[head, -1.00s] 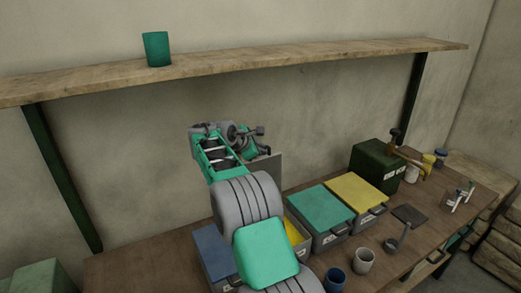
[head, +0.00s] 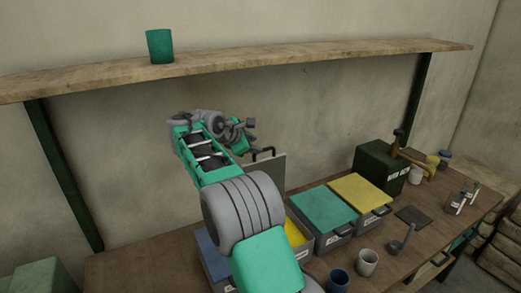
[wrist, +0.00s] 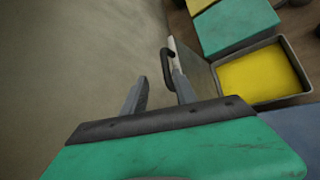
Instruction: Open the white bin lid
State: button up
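The white bin lid (head: 272,172) stands upright at the back of its bin, its dark handle (head: 265,153) at the top. The bin (head: 304,248) is open and shows a yellow inside. In the wrist view the lid (wrist: 197,62) is seen nearly edge-on, with its handle (wrist: 167,69) on the left side. My gripper (wrist: 157,82) is open, its two fingers apart with nothing between them. The handle lies just beyond the right fingertip; I cannot tell whether they touch. My arm hides part of the bin in the head view.
A green-lidded bin (head: 323,211) and a yellow-lidded bin (head: 359,192) stand to the right, a blue one (head: 212,258) to the left. Mugs (head: 367,262) and a dark green box (head: 379,167) are on the bench. A shelf (head: 270,68) with a green cup (head: 160,46) runs above.

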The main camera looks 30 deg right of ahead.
jog(key=shift+s+a+r, duration=0.1)
jog(key=shift+a+r, duration=0.05)
jog(key=shift+r, duration=0.05)
